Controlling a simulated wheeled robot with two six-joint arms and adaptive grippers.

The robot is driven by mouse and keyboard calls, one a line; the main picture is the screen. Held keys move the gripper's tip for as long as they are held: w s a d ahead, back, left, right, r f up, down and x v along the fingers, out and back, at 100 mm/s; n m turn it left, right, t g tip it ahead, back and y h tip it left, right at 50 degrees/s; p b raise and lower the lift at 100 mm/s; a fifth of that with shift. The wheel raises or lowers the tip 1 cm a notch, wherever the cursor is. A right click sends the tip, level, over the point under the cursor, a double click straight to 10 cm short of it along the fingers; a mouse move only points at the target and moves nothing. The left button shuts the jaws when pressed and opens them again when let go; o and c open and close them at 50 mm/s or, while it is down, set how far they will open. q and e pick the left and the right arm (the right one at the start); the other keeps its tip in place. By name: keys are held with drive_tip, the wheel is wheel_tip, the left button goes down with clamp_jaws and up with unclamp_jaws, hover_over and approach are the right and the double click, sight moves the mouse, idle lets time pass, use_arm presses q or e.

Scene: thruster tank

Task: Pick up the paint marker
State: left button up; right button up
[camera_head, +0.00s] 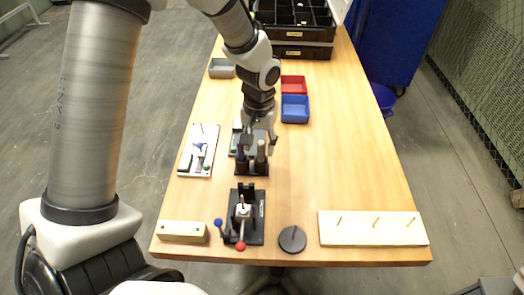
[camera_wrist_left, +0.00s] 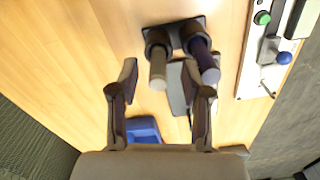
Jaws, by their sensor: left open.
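A black holder (camera_head: 253,171) stands on the table below my left gripper, with two upright, marker-like cylinders in its cups. One has a pale beige top (camera_head: 261,150) and the other is dark purple (camera_head: 240,154). I cannot tell for certain which is the paint marker. My left gripper (camera_head: 260,143) is open and empty, just above and behind the holder. In the left wrist view, the beige one (camera_wrist_left: 158,74) appears between the fingertips (camera_wrist_left: 160,78). The purple one (camera_wrist_left: 203,60) appears outside the right-hand finger. My right gripper is out of view.
A white board (camera_head: 199,151) lies left. In front are a black fixture (camera_head: 247,224), a dark disc (camera_head: 292,239) and a pegged board (camera_head: 373,228). The table's right middle is clear.

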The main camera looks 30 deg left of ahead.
sight(261, 151)
use_arm(q)
drive_tip(key=f, duration=0.3)
drive_tip(key=shift+w+f, duration=0.4)
drive_tip(key=shift+s+r, duration=0.15)
drive_tip(key=shift+s, duration=0.1)
drive_tip(key=shift+c, duration=0.7)
drive_tip(key=shift+w, duration=0.1)
clamp_jaws()
drive_tip(key=shift+r, duration=0.1)
wheel_tip(261, 151, up, 10)
drive_tip(key=shift+f+p, duration=0.1)
drive_tip(key=shift+p, duration=0.25)
